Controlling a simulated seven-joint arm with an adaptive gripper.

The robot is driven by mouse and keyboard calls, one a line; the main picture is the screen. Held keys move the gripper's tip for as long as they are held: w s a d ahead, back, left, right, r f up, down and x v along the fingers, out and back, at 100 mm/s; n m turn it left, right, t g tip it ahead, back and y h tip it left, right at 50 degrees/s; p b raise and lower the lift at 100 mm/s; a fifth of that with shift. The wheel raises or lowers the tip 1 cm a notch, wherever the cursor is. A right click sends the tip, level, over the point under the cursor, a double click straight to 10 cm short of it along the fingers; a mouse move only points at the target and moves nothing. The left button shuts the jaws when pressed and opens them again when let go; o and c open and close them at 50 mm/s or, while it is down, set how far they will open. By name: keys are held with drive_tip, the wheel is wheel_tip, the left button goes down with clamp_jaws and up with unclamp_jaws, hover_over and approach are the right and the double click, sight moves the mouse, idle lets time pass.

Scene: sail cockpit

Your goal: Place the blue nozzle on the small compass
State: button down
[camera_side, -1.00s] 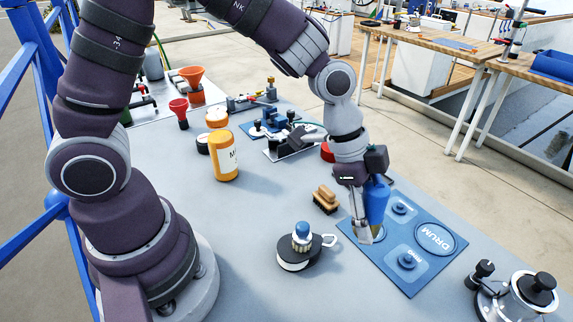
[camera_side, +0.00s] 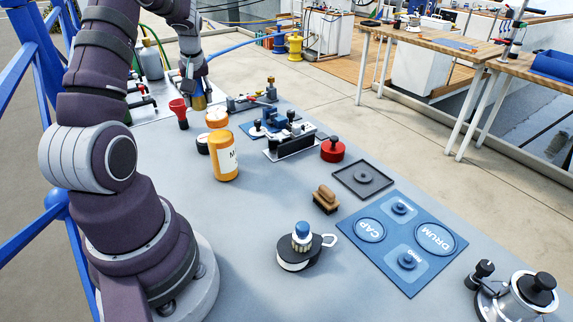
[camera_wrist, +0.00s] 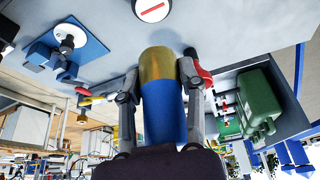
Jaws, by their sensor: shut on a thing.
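The blue nozzle, a blue cylinder with a brass-coloured end, sits between the fingers of my gripper (camera_wrist: 159,72) in the wrist view, where its blue body (camera_wrist: 164,115) points toward me. In the side view my gripper (camera_side: 196,88) is at the back left, above the grey table, with the nozzle's brass end (camera_side: 199,102) hanging below it. A white round face with a red bar, likely the small compass (camera_wrist: 152,8), lies at the top edge of the wrist view, partly cut off and apart from the nozzle. I cannot tell which round item it is in the side view.
An orange round item (camera_side: 217,117) and a black one (camera_side: 203,143) stand near the yellow jar (camera_side: 224,160).

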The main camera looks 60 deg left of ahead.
sight(204, 135)
wheel_tip(204, 135, down, 8)
drive_tip(key=shift+r, duration=0.15)
drive_tip(key=c, duration=0.7)
unclamp_jaws()
drive_tip(key=shift+o, duration=0.2)
